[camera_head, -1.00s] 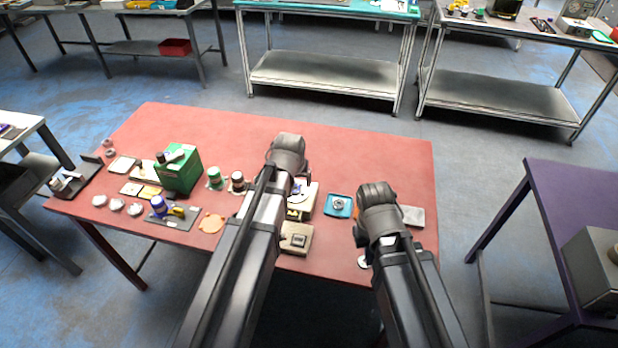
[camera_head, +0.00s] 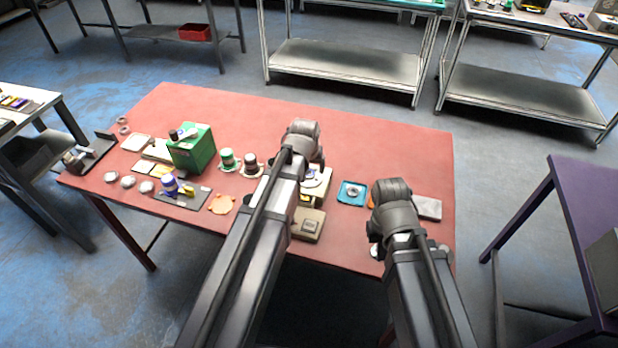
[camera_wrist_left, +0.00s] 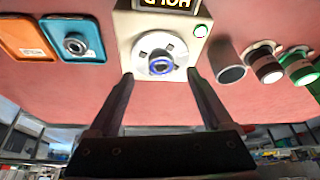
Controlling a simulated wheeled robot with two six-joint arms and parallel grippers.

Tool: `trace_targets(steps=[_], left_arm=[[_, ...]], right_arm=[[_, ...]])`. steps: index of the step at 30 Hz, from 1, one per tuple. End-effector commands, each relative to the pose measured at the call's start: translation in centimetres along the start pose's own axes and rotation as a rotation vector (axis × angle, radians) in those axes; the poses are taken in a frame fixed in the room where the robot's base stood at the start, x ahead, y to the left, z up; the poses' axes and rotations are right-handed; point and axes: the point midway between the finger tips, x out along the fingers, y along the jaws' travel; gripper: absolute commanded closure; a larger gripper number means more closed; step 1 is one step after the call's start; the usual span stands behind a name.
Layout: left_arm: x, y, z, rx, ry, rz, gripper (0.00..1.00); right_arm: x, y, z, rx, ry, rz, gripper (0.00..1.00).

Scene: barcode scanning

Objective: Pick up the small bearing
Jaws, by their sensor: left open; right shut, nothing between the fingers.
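A small metal ring, which looks like a bearing, sits in a blue tray (camera_head: 345,200); the ring (camera_wrist_left: 75,44) and tray also show in the left wrist view. A blue-rimmed ring (camera_wrist_left: 160,66) sits on the white round plate of a beige device (camera_wrist_left: 126,28) with a HOLD display. Which one is the small bearing I cannot tell. My left gripper (camera_wrist_left: 158,78) is open, its fingertips on either side of and below the plate in the wrist view, with nothing between them. My right gripper (camera_head: 380,238) is right of the blue tray; its fingers are mostly hidden by my arm.
An orange tray (camera_wrist_left: 25,42) lies beside the blue one. A green box (camera_head: 195,150), capped containers (camera_head: 228,160) and a grey mat (camera_head: 190,200) with small items stand left on the red table (camera_head: 400,150). A grey block (camera_head: 427,208) lies right. The table's far side is clear.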

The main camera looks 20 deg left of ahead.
Motion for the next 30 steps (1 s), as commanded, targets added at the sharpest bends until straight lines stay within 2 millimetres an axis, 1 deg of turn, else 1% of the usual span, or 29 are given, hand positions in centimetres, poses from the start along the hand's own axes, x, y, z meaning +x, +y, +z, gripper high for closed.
trace_targets(steps=[1,6,9,15,30], left_arm=[[1.4,-0.1,0.0,-0.001,0.000,0.000,0.16],[3.3,-0.1,0.0,0.000,0.000,0.000,0.16],[3.5,-0.2,-0.1,0.000,0.000,0.000,0.16],[3.3,-0.2,-0.1,0.000,0.000,0.000,0.16],[3.3,-0.2,-0.1,0.000,0.000,0.000,0.72]], right_arm=[[1.3,-0.1,-0.1,0.000,0.000,0.000,1.00],[3.0,-0.3,-0.2,0.000,0.000,0.000,1.00],[3.2,-0.3,-0.2,0.000,0.000,0.000,1.00],[3.0,-0.3,-0.2,0.000,0.000,0.000,1.00],[3.0,-0.3,-0.2,0.000,0.000,0.000,1.00]])
